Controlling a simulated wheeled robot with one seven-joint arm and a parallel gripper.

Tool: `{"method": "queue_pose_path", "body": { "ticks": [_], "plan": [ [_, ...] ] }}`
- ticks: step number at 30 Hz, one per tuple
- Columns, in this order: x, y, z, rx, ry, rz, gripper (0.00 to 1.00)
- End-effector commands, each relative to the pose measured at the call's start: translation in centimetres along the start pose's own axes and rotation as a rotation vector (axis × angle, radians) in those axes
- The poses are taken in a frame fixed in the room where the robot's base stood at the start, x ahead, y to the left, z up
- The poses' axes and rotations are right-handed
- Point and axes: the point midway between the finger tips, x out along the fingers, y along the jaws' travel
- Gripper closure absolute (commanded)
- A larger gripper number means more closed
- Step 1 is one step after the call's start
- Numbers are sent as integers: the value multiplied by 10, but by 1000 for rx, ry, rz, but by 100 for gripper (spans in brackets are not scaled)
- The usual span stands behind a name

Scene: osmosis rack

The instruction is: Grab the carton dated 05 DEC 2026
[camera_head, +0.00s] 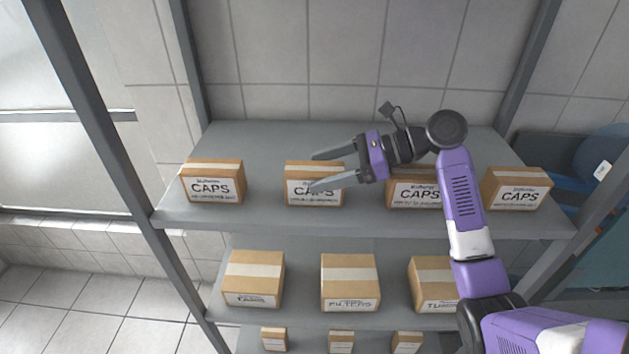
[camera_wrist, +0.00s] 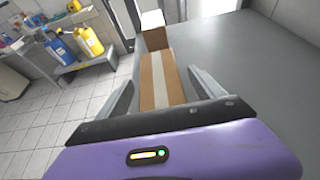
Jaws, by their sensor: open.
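Several brown cartons labelled CAPS stand in a row on the rack's top shelf (camera_head: 270,135): a far-left carton (camera_head: 213,183), a second carton (camera_head: 300,196), a third carton (camera_head: 405,194) partly behind my arm, and a far-right carton (camera_head: 516,189). The date print is too small to read on any of them. My gripper (camera_head: 312,172) is open, its fingers pointing left at the second carton. In the wrist view a taped carton (camera_wrist: 162,78) lies between the spread fingers, with another carton (camera_wrist: 154,32) beyond it. I cannot tell whether the fingers touch it.
The lower shelf holds larger cartons, including a FILTERS carton (camera_head: 350,285), and smaller cartons stand below. Grey rack posts (camera_head: 90,110) flank the shelves. The top shelf is bare behind the cartons. Yellow and blue jugs (camera_wrist: 88,42) stand on a side bench.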

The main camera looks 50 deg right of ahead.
Motion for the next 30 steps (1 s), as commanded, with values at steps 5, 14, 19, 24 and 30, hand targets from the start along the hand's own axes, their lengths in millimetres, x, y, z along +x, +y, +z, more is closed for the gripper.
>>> {"method": "queue_pose_path", "body": {
  "ticks": [5,14,19,24,30],
  "plan": [
    [19,0,0,1,1,1,22],
    [22,0,0,0,0,0,28],
    [22,0,0,-1,0,0,61],
    [22,0,0,-1,0,0,94],
    [21,0,0,-2,-1,0,97]
  ]
}}
